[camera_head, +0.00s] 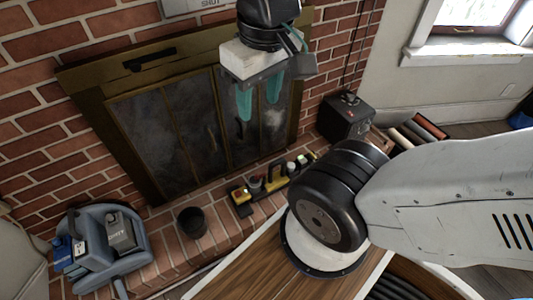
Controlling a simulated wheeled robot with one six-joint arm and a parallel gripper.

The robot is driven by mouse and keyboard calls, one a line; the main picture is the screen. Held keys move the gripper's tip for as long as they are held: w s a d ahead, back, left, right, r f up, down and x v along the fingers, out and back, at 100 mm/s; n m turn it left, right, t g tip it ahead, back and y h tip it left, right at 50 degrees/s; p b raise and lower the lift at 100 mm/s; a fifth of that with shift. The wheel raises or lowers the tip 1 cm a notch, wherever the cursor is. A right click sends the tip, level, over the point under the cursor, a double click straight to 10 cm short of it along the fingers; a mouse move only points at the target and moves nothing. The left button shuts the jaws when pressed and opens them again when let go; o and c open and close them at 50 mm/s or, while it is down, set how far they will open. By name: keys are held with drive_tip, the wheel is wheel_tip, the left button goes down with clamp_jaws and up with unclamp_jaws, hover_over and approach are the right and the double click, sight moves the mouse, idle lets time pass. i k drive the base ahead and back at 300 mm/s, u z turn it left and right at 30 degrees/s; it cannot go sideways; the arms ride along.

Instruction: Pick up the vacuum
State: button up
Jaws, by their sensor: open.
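A blue-grey machine with a dark grey tank (122,233), which looks like the vacuum, sits on the brick hearth at the lower left. A grey-blue hose or handle part runs down at its front right. My gripper (259,100) is at the top centre with its two teal fingers pointing down. The fingers are apart with nothing between them. In the picture the gripper is in front of the fireplace doors, well up and to the right of the vacuum, not touching it.
A black bucket (192,222) stands right of the vacuum. A black box (346,116) stands at the right. Brass-framed fireplace doors (150,128) are behind. A wood-topped surface (260,270) is in the foreground.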

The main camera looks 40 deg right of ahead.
sight(275, 182)
drive_tip(key=z, duration=0.4)
drive_tip(key=i, duration=0.3)
drive_tip(key=z, duration=0.65)
